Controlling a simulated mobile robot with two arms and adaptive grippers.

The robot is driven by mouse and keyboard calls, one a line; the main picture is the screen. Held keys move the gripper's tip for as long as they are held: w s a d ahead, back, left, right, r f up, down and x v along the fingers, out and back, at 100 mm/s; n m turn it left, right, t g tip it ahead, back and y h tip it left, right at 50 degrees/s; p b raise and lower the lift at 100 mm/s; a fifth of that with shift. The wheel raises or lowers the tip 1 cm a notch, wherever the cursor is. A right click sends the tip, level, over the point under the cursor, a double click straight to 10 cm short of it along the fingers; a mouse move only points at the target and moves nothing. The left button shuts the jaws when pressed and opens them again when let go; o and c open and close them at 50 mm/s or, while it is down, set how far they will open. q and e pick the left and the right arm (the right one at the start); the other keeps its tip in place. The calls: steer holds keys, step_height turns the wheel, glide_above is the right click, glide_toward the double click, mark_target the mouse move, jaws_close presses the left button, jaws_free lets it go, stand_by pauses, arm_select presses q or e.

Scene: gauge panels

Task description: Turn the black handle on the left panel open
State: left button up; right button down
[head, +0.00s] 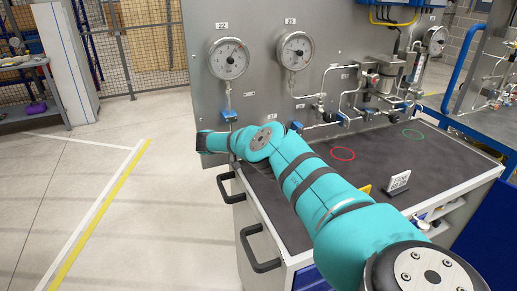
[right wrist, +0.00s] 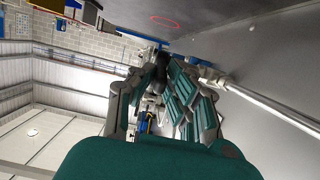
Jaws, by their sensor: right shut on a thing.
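The left panel (head: 262,85) is a grey upright plate with two round gauges, marked 22 and, it seems, 23. My right arm reaches across the head view from the lower right, in front of the panel's lower part. My right gripper (right wrist: 158,84) shows in the right wrist view, its fingers closed around a dark rounded part, the black handle (right wrist: 160,68). The fingers hide most of the handle, so its angle cannot be told. In the head view my arm hides the grip and the handle. My left gripper is not in view.
The left gauge (head: 229,58) and right gauge (head: 295,50) sit above blue valves and thin pipes. Black drawer handles (head: 262,266) stick out in front. The floor at left is clear.

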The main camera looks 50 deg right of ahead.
steer(key=f+b, duration=0.1)
steer(key=g+h+b, duration=0.1)
steer(key=b, duration=0.1)
steer(key=shift+w+a+f+h, duration=0.1)
steer(key=shift+a+f+h, duration=0.05)
steer(key=shift+f+h, duration=0.2)
arm_select(q)
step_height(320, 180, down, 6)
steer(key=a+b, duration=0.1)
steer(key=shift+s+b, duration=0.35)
steer(key=shift+b, duration=0.05)
arm_select(e)
steer(key=shift+f+g+h, duration=0.1)
steer(key=shift+g+h, duration=0.2)
steer(key=shift+h, duration=0.35)
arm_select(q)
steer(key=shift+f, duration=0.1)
arm_select(e)
steer(key=c, duration=1.4)
jaws_free()
steer(key=shift+o, duration=0.2)
steer(key=shift+r, duration=0.2)
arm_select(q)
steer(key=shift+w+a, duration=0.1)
arm_select(e)
step_height(320, 180, up, 10)
steer(key=shift+f, duration=0.2)
